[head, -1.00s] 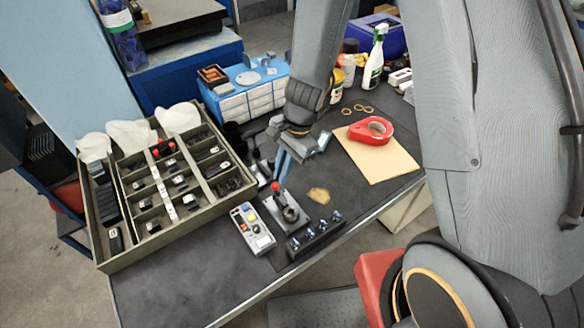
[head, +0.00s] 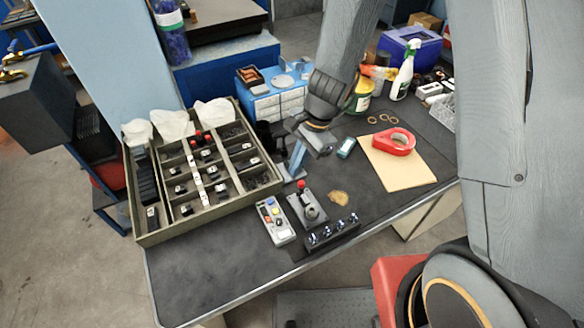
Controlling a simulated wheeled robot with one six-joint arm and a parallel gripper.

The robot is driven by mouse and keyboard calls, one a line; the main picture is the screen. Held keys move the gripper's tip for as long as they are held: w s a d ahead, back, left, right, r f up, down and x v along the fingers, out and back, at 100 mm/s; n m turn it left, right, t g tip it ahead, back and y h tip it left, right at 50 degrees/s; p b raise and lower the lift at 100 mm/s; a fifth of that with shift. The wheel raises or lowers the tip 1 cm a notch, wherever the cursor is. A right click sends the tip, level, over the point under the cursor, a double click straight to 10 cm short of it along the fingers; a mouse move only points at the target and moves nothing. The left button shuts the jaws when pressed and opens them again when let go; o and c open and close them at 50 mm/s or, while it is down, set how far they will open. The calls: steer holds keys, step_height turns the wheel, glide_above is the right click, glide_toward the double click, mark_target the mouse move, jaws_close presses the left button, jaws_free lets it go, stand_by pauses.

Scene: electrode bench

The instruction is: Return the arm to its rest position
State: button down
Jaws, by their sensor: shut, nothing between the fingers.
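My gripper (head: 297,160) hangs from my grey arm over the dark bench (head: 215,272), just right of the divided tray. Its blue fingers point down and look closed, with nothing seen between them. The fingertips are above and behind a small grey device with a red knob (head: 302,186); I cannot tell the exact height. The arm comes down from the top of the picture and hides part of the bench behind it.
A divided tray (head: 150,238) of electrode parts stands left of my gripper. A keypad box (head: 275,221) and a black rack (head: 333,232) sit in front. A spray bottle (head: 404,72) stands behind. The bench's front left is clear.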

steer(key=s+d+r+n+t+h+b, duration=0.1)
steer(key=s+d+r+n+b, duration=0.1)
steer(key=d+n+b, duration=0.3)
steer(key=s+d+r+n+t+h+b, duration=0.1)
steer(key=d+n+b, duration=0.4)
steer(key=d, duration=0.5)
steer(key=shift+s+d+r+n+h, duration=0.3)
steer(key=shift+s+r+n+h, duration=0.3)
steer(key=shift+s+r+n, duration=0.2)
